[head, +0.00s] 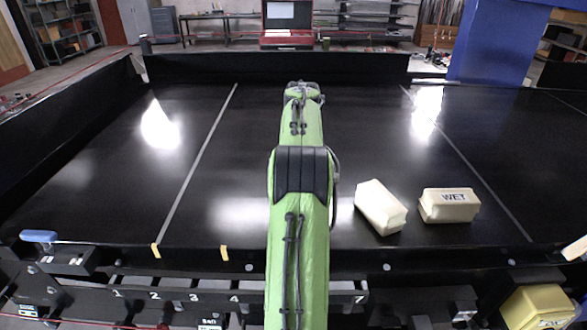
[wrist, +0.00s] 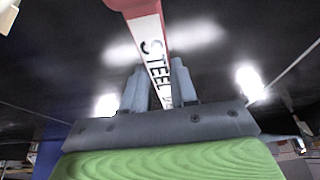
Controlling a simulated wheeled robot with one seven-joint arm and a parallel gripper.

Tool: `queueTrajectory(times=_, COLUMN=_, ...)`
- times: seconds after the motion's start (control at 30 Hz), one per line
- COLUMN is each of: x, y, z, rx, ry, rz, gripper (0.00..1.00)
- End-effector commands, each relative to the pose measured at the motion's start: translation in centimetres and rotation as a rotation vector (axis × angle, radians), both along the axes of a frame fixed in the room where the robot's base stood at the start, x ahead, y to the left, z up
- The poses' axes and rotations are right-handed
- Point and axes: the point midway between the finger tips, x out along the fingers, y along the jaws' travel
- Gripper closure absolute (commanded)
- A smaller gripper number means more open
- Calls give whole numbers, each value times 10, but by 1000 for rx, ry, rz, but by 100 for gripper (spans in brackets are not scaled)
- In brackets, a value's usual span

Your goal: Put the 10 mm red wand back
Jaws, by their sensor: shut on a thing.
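In the wrist view, my gripper (wrist: 159,82) is shut on a wand (wrist: 151,45). The wand has a white face with the black word STEEL, and a red edge and red end towards the top of the picture. Any size marking is not readable. The wand's lower part runs down between the fingers. In the head view, my green-sleeved arm reaches straight out over the black belt. My gripper and the wand are hidden behind the arm there.
Two cream blocks, one plain (head: 381,208) and one marked WET (head: 449,205), lie on the belt (head: 110,190) right of my arm. A numbered front rail (head: 195,297) runs below. A blue handle (head: 38,236) is left; a yellow box (head: 537,305) is right. The belt's left is clear.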

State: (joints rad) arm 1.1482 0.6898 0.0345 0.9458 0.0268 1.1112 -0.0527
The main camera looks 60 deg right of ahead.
Motion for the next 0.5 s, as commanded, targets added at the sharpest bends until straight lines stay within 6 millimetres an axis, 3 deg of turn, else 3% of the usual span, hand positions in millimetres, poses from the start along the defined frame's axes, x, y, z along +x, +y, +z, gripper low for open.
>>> queueTrajectory(times=0.2, x=-1, y=1, z=-51, rx=4, ry=1, rz=-1, gripper=100)
queueTrajectory(times=0.5, x=-1, y=1, z=-96, rx=2, ry=1, rz=-1, gripper=100)
